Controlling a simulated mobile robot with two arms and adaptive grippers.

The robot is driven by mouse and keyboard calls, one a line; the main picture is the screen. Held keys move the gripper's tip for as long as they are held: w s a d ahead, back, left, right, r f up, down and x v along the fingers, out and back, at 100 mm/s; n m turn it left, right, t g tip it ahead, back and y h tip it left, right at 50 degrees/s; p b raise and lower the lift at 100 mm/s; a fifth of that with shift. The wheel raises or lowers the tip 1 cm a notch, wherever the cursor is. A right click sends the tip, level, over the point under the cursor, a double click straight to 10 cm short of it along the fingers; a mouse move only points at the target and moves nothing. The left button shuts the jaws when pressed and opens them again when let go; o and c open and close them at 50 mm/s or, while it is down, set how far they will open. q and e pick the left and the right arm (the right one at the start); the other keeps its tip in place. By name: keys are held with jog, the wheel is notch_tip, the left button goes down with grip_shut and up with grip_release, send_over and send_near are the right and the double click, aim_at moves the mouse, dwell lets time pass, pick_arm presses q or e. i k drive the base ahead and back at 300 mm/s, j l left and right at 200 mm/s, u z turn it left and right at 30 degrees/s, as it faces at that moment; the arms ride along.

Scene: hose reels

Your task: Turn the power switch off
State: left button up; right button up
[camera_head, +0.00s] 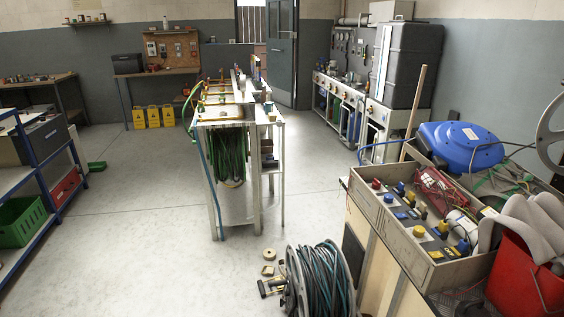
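I cannot make out a power switch for certain in the head view. A pegboard (172,47) on the back wall carries several small boxes, too small to tell apart. A wooden tray (385,219) at the right holds red, blue and yellow plug-like parts; whether one is a switch I cannot tell. A blue hose or cable reel (459,146) lies behind the tray. Neither of my grippers shows in the head view.
A workbench (223,113) with a hanging green hose stands mid-room. A cable reel (320,280) is on the floor in front. A blue-framed shelf (47,214) is at left, a red bucket (522,277) at right. The floor (141,232) left of the bench is clear.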

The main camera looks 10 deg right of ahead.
aim_at(376, 184)
jog(key=i+j+u, duration=0.15)
jog(key=i+u, duration=0.15)
jog(key=i, duration=0.2)
jog(key=i+u, duration=0.3)
jog(key=i, duration=0.25)
jog(key=i+j+z, duration=0.1)
jog(key=i+z, duration=0.15)
jog(key=z, duration=0.15)
jog(key=i+j+z, duration=0.15)
jog(key=z, duration=0.3)
jog(key=i+j+z, duration=0.25)
jog(key=z, duration=0.15)
jog(key=i, duration=0.05)
